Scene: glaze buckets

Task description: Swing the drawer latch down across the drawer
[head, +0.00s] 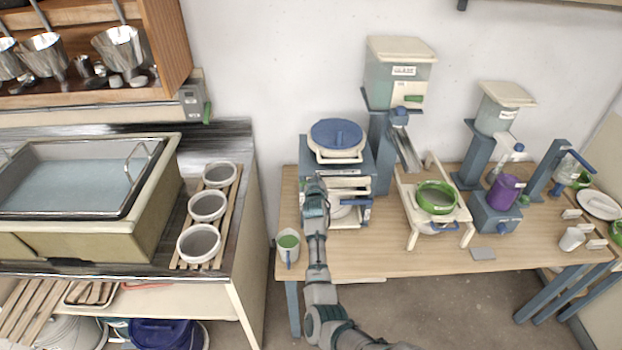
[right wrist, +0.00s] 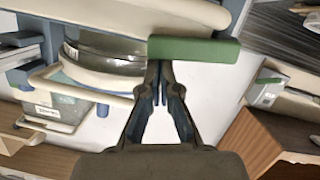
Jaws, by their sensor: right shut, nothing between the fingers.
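The drawer unit (head: 339,185) is a blue-grey and cream cabinet with a blue round lid (head: 337,133) on top, at the back left of the table. My right gripper (head: 316,188) is in front of its left side and hides part of the front. In the right wrist view my right gripper (right wrist: 158,72) is shut and empty. Its tips are right by a green bar (right wrist: 193,49), which may be the drawer latch; I cannot tell whether they touch. The latch is not clearly seen in the head view. My left gripper is not in view.
A white cup with green contents (head: 288,246) stands at the table's left front. A green bowl (head: 436,197) sits on a cream stand to the right. A glaze hopper (head: 399,75) stands behind. The table front (head: 390,260) is clear.

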